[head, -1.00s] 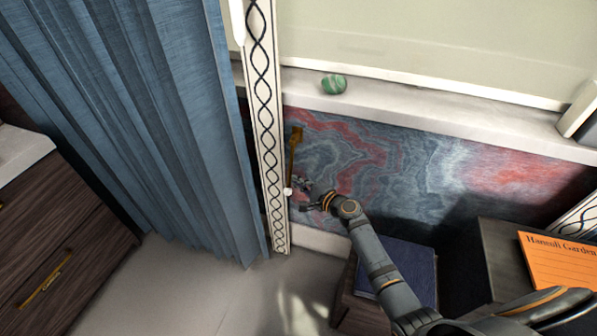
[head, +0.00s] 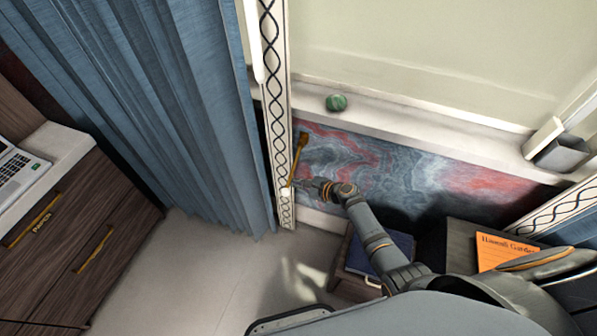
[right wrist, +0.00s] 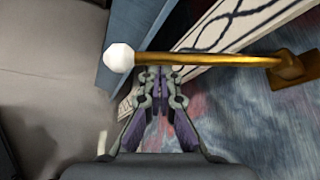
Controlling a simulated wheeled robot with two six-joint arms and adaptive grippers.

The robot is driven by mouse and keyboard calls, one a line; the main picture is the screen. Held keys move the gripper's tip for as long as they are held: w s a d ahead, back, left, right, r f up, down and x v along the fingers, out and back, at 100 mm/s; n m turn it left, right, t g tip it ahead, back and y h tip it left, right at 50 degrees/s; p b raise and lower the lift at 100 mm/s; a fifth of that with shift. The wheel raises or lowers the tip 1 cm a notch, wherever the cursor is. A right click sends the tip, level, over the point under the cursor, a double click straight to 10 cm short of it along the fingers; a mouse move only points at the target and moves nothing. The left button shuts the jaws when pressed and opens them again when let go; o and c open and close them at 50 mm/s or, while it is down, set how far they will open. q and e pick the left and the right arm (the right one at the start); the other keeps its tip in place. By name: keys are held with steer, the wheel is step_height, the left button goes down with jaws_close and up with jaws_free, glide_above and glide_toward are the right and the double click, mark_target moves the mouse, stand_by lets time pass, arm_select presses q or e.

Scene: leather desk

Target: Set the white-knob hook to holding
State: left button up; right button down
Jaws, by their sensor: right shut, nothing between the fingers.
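The hook is a brass rod (head: 297,156) on the marbled wall panel, beside the patterned white trim strip. In the right wrist view the brass rod (right wrist: 200,60) runs across from its square mount (right wrist: 293,69) at the right to a white faceted knob (right wrist: 118,57) at the left. My right gripper (head: 303,184) is near the rod's lower end in the head view. In the right wrist view the gripper (right wrist: 158,72) is shut and empty, its fingertips close to the rod. Whether they touch it, I cannot tell. My left gripper is not in view.
A blue curtain (head: 180,110) hangs left of the patterned trim (head: 277,95). A green stone (head: 336,103) sits on the white ledge (head: 410,128). A blue book (head: 385,248) and an orange card (head: 503,251) lie at lower right. The floor at lower left is clear.

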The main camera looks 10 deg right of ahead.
arm_select(q)
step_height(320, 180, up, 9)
steer(key=p, duration=0.7)
arm_select(e)
step_height(320, 180, up, 6)
steer(key=s+a+m+g+y, duration=0.1)
steer(key=m+g, duration=0.1)
steer(key=shift+s+r, duration=0.15)
steer(key=shift+s, duration=0.1)
steer(key=shift+w+r, duration=0.1)
arm_select(q)
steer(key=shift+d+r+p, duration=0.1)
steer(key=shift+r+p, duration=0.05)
steer(key=shift+p, duration=0.2)
arm_select(e)
steer(key=shift+r, duration=0.15)
